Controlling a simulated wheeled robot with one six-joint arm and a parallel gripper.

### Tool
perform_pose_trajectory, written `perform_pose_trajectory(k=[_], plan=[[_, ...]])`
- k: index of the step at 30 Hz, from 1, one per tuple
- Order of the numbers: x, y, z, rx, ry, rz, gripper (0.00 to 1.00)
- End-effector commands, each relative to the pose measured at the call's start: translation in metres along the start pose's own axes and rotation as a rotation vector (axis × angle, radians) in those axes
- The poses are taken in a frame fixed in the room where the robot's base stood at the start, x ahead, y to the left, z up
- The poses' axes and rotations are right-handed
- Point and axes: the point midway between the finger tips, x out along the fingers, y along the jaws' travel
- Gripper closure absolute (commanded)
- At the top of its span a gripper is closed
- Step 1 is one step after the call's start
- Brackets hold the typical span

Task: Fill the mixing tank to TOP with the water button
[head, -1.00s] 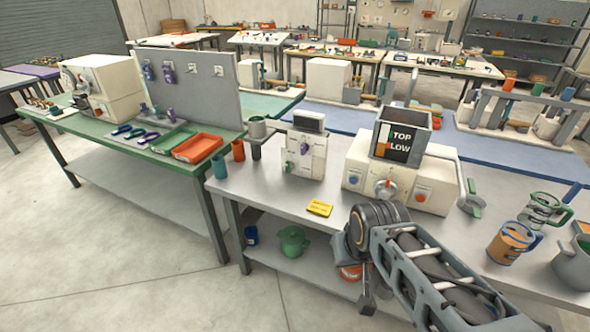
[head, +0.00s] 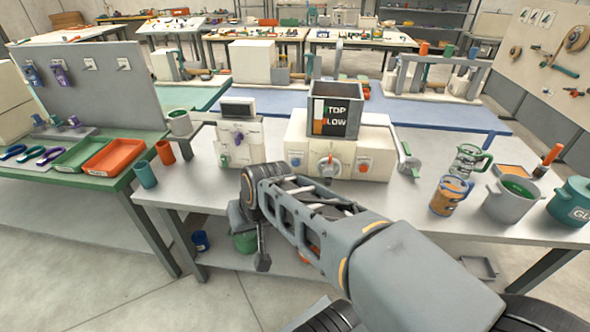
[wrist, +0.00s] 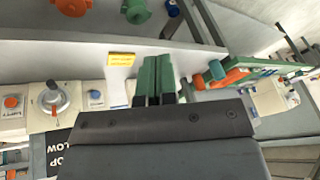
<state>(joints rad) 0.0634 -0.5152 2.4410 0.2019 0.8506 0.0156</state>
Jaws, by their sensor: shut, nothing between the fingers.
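The mixing tank (head: 352,92) is a grey open box on a white machine (head: 376,155), with a black panel (head: 334,113) marked TOP and LOW. Its fill level is too small to tell. The machine front has a blue button (head: 296,160) at left, a round knob (head: 330,165) in the middle and an orange-red button (head: 363,166) at right.
A smaller white device (head: 240,142) stands left of the machine on the grey table (head: 415,218). A yellow card (wrist: 121,59) lies on the table near my fingers.

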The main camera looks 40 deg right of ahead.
Motion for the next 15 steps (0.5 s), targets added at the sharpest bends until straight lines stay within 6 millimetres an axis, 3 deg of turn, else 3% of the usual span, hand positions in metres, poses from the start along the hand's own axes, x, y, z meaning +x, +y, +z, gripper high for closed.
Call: perform_pose_trajectory(k=[1, 6, 10, 15], plan=[[0.035, 0.007, -0.005, 0.115, 0.02, -0.052, 1.0], [0.099, 0.039, -0.062, 0.594, 0.159, -0.271, 1.0], [0.134, 0.088, -0.107, 0.95, 0.295, -0.412, 1.0], [0.159, 0.155, -0.142, 1.285, 0.442, -0.534, 1.0]])
